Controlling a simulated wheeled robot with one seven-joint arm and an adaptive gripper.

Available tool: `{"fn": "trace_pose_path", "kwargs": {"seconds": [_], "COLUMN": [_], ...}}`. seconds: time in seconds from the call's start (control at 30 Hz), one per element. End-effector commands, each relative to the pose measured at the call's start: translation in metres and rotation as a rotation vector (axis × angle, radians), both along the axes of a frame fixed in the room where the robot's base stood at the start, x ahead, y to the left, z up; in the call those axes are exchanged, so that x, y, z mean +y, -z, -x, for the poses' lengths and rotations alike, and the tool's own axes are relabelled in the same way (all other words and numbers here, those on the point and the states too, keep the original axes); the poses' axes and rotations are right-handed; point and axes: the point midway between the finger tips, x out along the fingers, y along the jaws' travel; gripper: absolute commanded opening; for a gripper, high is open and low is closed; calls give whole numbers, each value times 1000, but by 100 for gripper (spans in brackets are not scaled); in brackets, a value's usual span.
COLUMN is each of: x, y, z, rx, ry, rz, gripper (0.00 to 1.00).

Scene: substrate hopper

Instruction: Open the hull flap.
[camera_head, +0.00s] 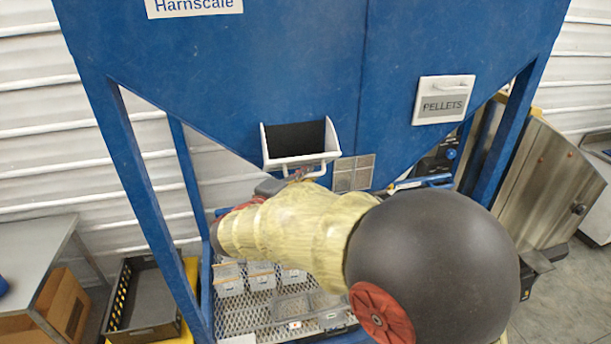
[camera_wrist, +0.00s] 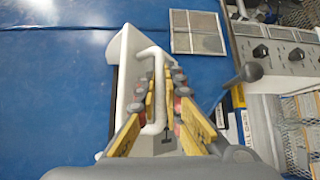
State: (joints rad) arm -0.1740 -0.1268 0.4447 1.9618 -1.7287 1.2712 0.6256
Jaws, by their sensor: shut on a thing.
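The white hull flap (camera_head: 303,160) on the front of the blue hopper is tilted outward at its top, with a dark opening visible behind it. No label on it can be read. Its white bar handle (camera_wrist: 158,90) lies between the yellow fingers of my gripper (camera_wrist: 162,80) in the wrist view. My gripper is shut on this handle. In the head view my gripper (camera_head: 299,176) is at the flap's lower front, and my arm hides most of it.
A second white flap marked PELLETS (camera_head: 443,104) sits closed to the right on the blue hopper (camera_head: 300,60). A small grille (camera_head: 354,173) is just right of the hull flap. Below are a mesh shelf (camera_head: 258,312) with clear containers and a black crate (camera_head: 145,300).

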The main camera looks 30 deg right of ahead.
Motion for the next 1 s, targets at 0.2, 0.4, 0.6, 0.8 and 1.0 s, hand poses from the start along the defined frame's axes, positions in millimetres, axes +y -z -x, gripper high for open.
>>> {"fn": "trace_pose_path", "kwargs": {"seconds": [0.2, 0.4, 0.6, 0.8, 1.0], "x": [0, 0, 0, -1, -1], "y": [1, 1, 0, -8, -13], "z": [0, 0, -1, -4, -5], "rx": [2, 2, 0, -1, -1], "ry": [1, 1, 1, 0, -1], "rz": [0, 0, 0, 0, 1], "gripper": [0, 0, 0, 0, 0]}}
